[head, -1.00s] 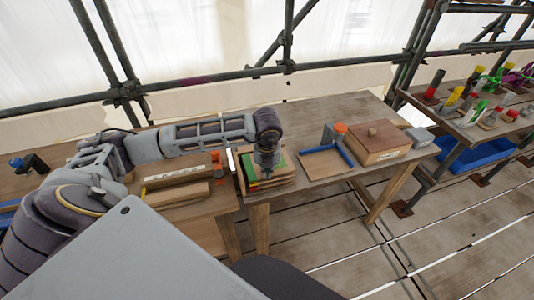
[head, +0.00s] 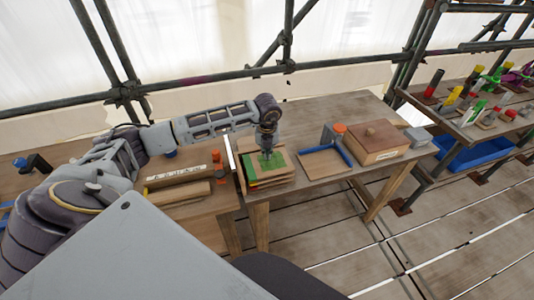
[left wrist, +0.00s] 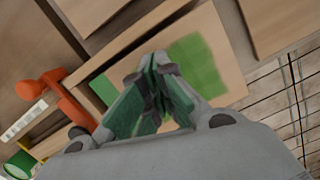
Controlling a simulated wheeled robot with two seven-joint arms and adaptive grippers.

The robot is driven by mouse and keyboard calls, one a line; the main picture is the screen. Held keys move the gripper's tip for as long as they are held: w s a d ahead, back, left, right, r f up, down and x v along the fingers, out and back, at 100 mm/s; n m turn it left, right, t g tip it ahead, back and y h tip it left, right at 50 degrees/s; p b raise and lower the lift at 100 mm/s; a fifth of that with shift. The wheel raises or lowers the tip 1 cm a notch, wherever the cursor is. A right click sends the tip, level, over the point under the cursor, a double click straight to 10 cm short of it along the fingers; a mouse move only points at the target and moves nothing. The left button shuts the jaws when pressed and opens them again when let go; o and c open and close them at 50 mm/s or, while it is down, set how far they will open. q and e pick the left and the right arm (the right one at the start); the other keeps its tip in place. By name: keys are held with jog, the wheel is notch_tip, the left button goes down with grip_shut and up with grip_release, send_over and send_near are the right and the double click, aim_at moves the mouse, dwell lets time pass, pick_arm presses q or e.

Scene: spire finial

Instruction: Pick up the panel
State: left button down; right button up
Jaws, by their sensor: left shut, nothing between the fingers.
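The panel (head: 283,158) is a flat tan board with a green patch. It lies on top of a stack in a shallow wooden tray (head: 289,181) at the left end of the middle table. In the left wrist view the panel (left wrist: 233,72) shows behind the fingers, its green patch to the right of them. My left gripper (head: 267,155) is above the panel, pointing down, shut and empty. Its green-padded fingers (left wrist: 153,75) come together in the left wrist view and hide part of the panel. My right gripper is out of view.
A lidded wooden box (head: 378,142), a board with a blue-edged side (head: 322,164) and a grey block (head: 418,137) stand to the right. An orange item (left wrist: 52,88) and a labelled wooden block (head: 175,175) lie left of the tray. Scaffold poles run behind.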

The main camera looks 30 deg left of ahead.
pick_arm(q)
jog(key=shift+s+f, duration=0.1)
jog(key=shift+f, duration=0.6)
jog(key=shift+s+b, duration=0.1)
jog(key=shift+b, duration=0.2)
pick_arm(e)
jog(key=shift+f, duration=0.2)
